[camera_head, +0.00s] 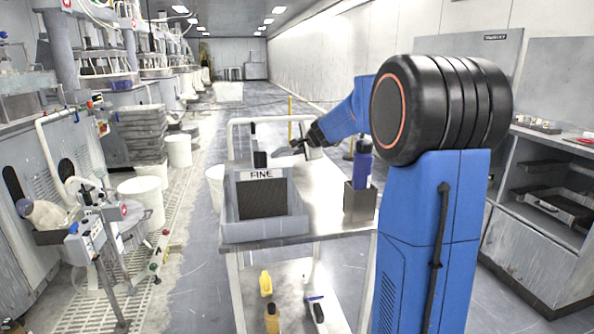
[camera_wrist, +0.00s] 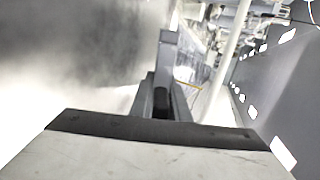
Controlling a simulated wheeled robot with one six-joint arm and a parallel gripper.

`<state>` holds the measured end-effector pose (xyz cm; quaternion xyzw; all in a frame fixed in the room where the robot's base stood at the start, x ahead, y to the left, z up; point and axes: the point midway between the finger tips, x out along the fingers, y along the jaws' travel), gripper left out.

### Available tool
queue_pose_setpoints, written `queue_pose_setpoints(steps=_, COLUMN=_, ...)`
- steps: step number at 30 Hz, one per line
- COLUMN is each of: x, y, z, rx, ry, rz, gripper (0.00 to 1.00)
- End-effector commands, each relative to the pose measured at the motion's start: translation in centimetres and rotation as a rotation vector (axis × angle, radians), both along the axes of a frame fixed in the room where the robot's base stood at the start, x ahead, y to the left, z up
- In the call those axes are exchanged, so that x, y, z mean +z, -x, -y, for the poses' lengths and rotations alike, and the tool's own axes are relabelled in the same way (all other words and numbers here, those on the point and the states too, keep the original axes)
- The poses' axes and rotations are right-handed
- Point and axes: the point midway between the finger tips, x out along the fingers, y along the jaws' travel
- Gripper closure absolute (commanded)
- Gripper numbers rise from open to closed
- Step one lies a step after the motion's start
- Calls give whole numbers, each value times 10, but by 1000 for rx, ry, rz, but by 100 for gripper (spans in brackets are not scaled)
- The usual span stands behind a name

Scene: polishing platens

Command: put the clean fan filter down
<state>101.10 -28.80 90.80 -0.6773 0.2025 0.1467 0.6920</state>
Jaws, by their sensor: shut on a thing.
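My gripper (camera_head: 303,142) reaches left over the cart's top, behind the grey bin marked FINE. It looks small and dark there, and its jaws are hard to make out.
The grey FINE bin (camera_head: 266,230) stands at the cart's near left, with a dark panel in it. A blue bottle (camera_head: 362,165) stands in a dark holder (camera_head: 359,203) at right. Bare metal cart top (camera_head: 325,205) lies between. Yellow bottles (camera_head: 266,284) sit on the lower shelf.

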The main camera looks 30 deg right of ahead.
Motion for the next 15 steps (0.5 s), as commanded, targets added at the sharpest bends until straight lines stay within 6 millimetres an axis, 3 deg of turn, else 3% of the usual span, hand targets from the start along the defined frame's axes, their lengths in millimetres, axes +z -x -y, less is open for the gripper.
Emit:
queue_pose_setpoints(steps=7, x=-16, y=0, z=0, rx=-1, ry=0, rz=-1, gripper=100)
queue_pose_setpoints(steps=15, x=-19, y=0, z=0, rx=-1, ry=0, rz=-1, gripper=100)
